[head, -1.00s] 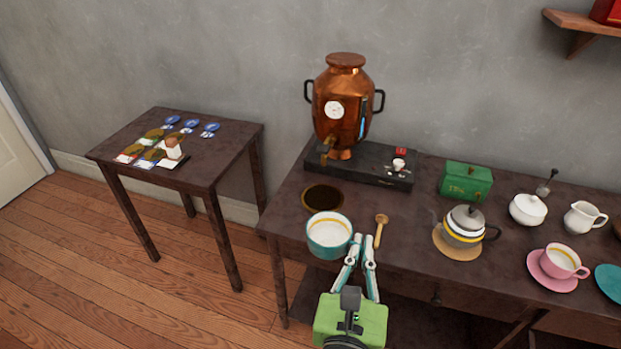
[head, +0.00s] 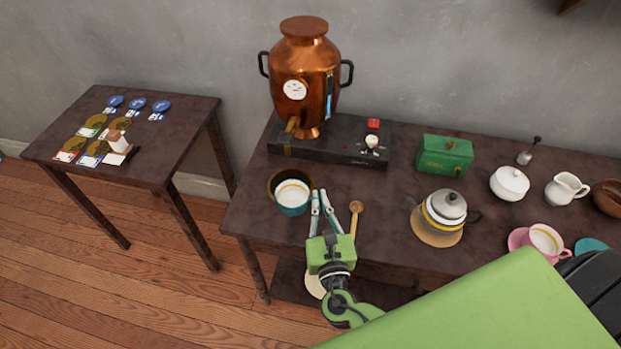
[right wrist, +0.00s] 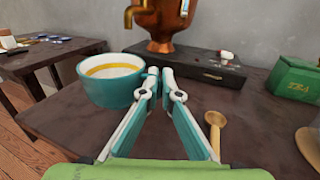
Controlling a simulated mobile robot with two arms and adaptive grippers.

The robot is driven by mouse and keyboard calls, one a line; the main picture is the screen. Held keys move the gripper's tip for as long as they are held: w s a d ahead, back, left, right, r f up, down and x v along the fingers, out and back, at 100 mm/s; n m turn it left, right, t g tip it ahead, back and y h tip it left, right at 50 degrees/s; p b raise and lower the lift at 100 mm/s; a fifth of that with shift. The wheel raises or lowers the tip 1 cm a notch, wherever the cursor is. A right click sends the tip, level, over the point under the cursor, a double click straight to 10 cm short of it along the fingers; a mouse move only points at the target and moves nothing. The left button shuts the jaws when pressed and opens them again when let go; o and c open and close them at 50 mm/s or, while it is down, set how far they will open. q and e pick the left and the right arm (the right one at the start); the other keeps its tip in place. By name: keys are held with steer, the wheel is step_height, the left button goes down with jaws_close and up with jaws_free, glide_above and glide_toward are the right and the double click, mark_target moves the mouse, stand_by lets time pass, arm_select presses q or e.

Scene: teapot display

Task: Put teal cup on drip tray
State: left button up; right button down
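The teal cup (head: 292,210), white inside with a yellow band, is upright over the round brown drip tray (head: 271,185) at the left of the table. The cup hides most of the tray; I cannot tell whether it rests on it. My right gripper (head: 320,194) is just right of the cup, its fingertips close together at the cup's side. The right wrist view shows the teal cup (right wrist: 112,92) left of the fingertips (right wrist: 159,75), which appear shut on its hidden handle. My left gripper is not in view.
A copper urn (head: 306,75) stands on a black base (head: 345,152) behind the tray. A wooden spoon (head: 355,215) lies right of my gripper. A teapot (head: 445,208), green tea box (head: 444,154) and pink cup (head: 546,238) are farther right. A side table (head: 180,112) holds small items.

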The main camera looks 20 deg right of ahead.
steer(key=b+x, duration=0.1)
steer(key=x, duration=0.8)
steer(key=shift+w, duration=0.35)
steer(key=shift+w+d, duration=0.1)
steer(key=shift+w, duration=0.15)
step_height(320, 180, down, 4)
steer(key=b, duration=0.3)
steer(key=shift+r+b, duration=0.1)
steer(key=shift+b, duration=0.25)
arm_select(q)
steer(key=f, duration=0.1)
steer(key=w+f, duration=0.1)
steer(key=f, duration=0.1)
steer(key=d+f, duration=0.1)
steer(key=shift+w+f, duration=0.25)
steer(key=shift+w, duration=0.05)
arm_select(e)
steer(key=shift+r, duration=0.15)
steer(key=c, duration=2.3)
jaws_free()
steer(key=shift+s, duration=0.1)
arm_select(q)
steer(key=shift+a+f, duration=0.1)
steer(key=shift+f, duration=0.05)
